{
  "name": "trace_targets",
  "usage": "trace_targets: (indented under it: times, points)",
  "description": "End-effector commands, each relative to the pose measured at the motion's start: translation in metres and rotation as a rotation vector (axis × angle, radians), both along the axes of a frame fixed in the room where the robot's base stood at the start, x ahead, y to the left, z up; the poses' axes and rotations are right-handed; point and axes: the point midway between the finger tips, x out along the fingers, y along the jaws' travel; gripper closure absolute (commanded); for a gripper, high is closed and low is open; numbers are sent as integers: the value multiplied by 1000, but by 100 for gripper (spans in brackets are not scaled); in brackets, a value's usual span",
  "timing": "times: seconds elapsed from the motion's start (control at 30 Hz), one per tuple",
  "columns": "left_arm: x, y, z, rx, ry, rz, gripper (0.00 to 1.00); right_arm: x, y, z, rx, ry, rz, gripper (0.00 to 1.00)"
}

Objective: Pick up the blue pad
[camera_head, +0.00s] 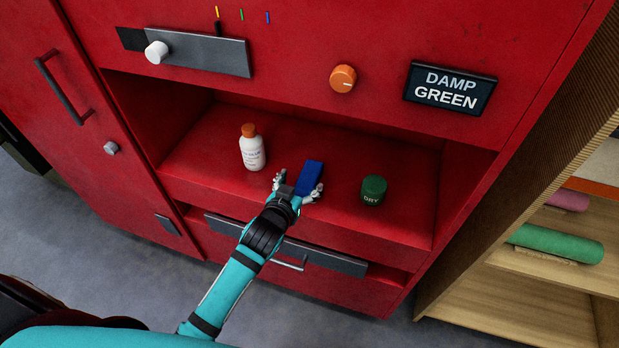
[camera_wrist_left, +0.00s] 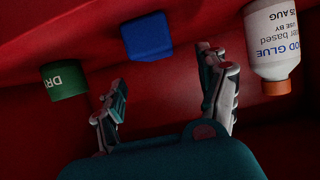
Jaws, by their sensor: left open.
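The blue pad (camera_head: 312,171) is a small block on the red shelf inside the cabinet niche, between a white bottle and a green tub. In the left wrist view the pad (camera_wrist_left: 147,37) lies just beyond my fingertips, in line with the gap between them. My left gripper (camera_head: 298,187) is open at the near end of the pad. In the left wrist view its fingers (camera_wrist_left: 163,82) are spread with nothing between them. My right gripper is not in view.
A white glue bottle (camera_head: 252,150) with an orange cap stands left of the pad. A green tub (camera_head: 373,190) marked DRY stands right of it. A DAMP GREEN sign (camera_head: 450,88) and an orange knob (camera_head: 343,78) are above the niche. Wooden shelves (camera_head: 540,265) stand right.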

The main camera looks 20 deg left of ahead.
Motion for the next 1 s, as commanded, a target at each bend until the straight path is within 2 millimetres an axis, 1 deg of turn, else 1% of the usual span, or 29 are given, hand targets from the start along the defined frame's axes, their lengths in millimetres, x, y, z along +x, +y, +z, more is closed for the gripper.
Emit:
trace_targets:
  times: [0.03, 0.1, 0.2, 0.37, 0.5, 0.6, 0.7, 0.9, 0.93, 1.0]
  points:
    - [8, 0, -3, 1, 0, 0, 25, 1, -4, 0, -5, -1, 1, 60]
    - [14, 0, -6, 1, 0, 1, 25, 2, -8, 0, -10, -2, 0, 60]
    - [19, -1, -8, 1, 0, 0, 25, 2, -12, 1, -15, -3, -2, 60]
    - [31, -3, -17, 0, 2, 1, 25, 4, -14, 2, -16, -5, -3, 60]
    - [48, -6, -29, 1, 0, 0, 25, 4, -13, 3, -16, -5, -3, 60]
    - [59, -6, -33, 1, 1, 0, 25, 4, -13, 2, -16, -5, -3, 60]
    - [64, -6, -35, 2, 0, -1, 25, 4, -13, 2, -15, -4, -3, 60]
    - [64, -6, -36, 1, 0, -1, 25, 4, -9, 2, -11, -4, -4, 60]
    - [64, -6, -36, 1, 0, -1, 26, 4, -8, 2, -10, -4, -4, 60]
    - [64, -6, -36, 1, 0, -1, 35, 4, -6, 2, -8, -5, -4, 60]
